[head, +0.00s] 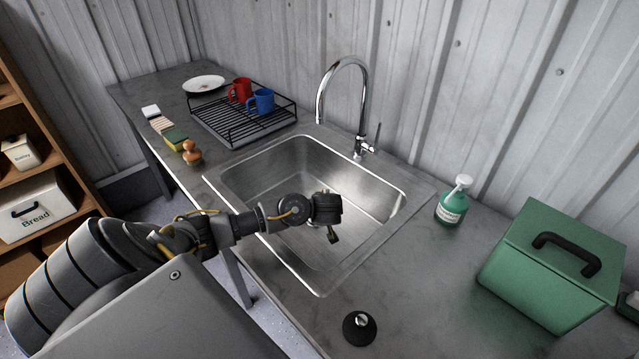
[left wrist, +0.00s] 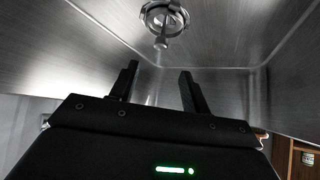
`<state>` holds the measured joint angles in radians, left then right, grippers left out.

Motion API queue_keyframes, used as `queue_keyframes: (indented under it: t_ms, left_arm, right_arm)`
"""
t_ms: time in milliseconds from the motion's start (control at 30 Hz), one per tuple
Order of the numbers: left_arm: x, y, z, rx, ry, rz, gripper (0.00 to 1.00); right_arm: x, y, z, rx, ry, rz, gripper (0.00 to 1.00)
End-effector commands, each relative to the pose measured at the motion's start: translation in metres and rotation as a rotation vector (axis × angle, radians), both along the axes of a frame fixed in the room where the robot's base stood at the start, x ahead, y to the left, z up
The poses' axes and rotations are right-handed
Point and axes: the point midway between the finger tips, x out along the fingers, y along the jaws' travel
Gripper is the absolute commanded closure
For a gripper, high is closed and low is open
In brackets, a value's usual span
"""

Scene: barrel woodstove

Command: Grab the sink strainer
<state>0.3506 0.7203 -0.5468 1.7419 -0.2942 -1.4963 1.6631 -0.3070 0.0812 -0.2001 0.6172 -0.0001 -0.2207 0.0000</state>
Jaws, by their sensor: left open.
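A round metal strainer (left wrist: 166,18) with a ring rim and a central knob shows at the top of the left wrist view, at the sink's drain. The sink's metal walls surround it. In the head view my arm and gripper hide that part of the sink. My left gripper (head: 333,236) hangs over the steel sink basin (head: 270,172), pointing down into it. In the left wrist view its two fingers (left wrist: 158,90) are apart with nothing between them, and the strainer lies beyond their tips, apart from them. My right gripper is not in view.
A chrome faucet (head: 361,100) stands behind the sink. A black stopper-like disc (head: 358,330) lies on the front counter. A green soap bottle (head: 452,203) and green box (head: 553,262) stand right. A dish rack (head: 215,128) with mugs and a wooden figure (head: 191,153) stand left.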

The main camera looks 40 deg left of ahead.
Motion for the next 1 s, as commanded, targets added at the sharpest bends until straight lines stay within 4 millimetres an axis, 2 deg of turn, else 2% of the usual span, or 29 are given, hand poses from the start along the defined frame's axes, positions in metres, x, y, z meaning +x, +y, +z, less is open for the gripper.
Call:
queue_keyframes:
  t_ms: [33, 100, 300, 600, 867, 1000]
  left_arm:
    - [0.000, 0.000, -0.011, 0.000, 0.000, 0.000, 0.53]
    - [0.000, 0.001, -0.013, 0.000, 0.000, 0.001, 0.53]
    - [0.001, 0.004, -0.015, 0.002, 0.000, 0.003, 0.53]
    - [0.020, 0.028, -0.045, 0.003, 0.001, 0.006, 0.53]
    - [0.025, 0.033, -0.052, 0.001, -0.001, 0.004, 0.53]
    - [0.032, 0.042, -0.060, 0.003, 0.001, 0.006, 0.53]
  right_arm:
    - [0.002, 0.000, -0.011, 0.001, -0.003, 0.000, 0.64]
    - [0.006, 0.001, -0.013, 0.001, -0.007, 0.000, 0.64]
    - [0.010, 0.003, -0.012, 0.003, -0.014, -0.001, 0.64]
    - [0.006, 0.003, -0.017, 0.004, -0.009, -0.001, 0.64]
    - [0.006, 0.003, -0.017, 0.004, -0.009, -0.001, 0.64]
    - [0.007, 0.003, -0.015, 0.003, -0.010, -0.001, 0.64]
